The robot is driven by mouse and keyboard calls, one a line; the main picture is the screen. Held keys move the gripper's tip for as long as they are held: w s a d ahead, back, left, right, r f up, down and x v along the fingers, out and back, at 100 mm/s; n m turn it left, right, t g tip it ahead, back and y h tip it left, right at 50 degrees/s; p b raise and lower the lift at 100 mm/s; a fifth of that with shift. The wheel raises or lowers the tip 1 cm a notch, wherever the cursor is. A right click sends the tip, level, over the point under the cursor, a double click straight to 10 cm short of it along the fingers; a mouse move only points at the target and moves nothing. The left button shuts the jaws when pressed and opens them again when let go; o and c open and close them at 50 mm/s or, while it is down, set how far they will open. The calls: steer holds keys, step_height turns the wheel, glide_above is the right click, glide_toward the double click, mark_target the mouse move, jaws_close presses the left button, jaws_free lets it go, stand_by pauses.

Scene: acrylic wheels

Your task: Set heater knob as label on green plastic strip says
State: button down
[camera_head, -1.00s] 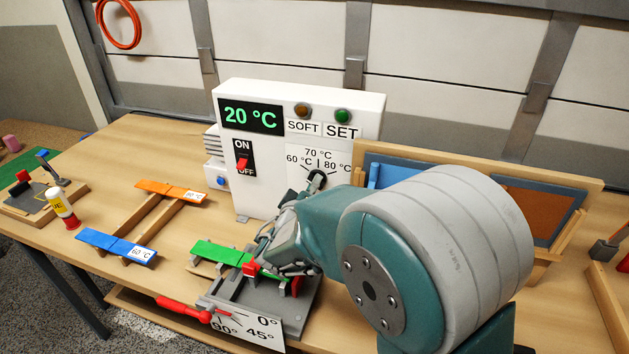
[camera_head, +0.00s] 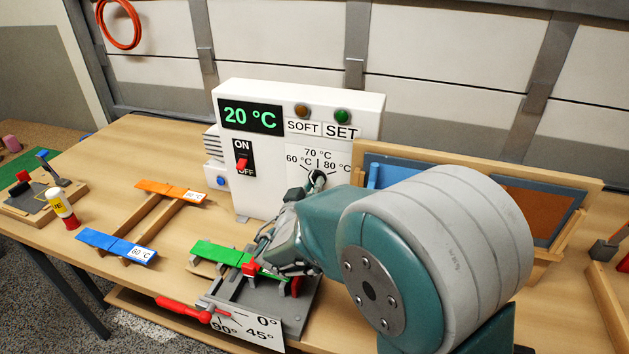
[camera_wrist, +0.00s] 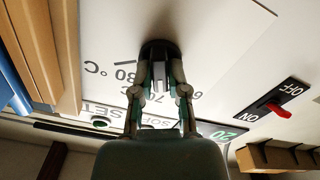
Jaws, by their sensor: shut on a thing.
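The heater (camera_head: 270,150) is a white box with a green "20 °C" display. Its black knob (camera_head: 318,177) is on the front, under a scale marked 60, 70 and 80 °C. In the wrist view, the two fingers of my gripper (camera_wrist: 160,78) are closed around the sides of the knob (camera_wrist: 158,50). The knob's pointer is hard to make out. The green plastic strip (camera_head: 215,251) lies on the grey bending fixture (camera_head: 250,298), by a red clamp piece. My arm covers its right part, and I see no readable label on it.
A blue strip (camera_head: 100,240) labelled 60 °C and an orange strip (camera_head: 160,187) with a small label rest on wooden supports at left. A red lever (camera_head: 183,308) sticks out from the fixture. A wooden-framed panel (camera_head: 570,215) stands at right. The left table area has free room.

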steer(key=shift+s+f+m, duration=0.1)
steer(key=shift+f+m, duration=0.2)
steer(key=shift+m, duration=0.6)
steer(key=m, duration=0.2)
steer(key=shift+m, duration=0.4)
steer(key=c, duration=0.5)
jaws_free()
steer(key=shift+a+r, duration=0.1)
steer(key=v, duration=0.6)
steer(key=shift+s+a+r, duration=0.1)
steer(key=shift+s+r, duration=0.05)
steer(key=shift+s, duration=0.25)
steer(key=shift+s, duration=0.1)
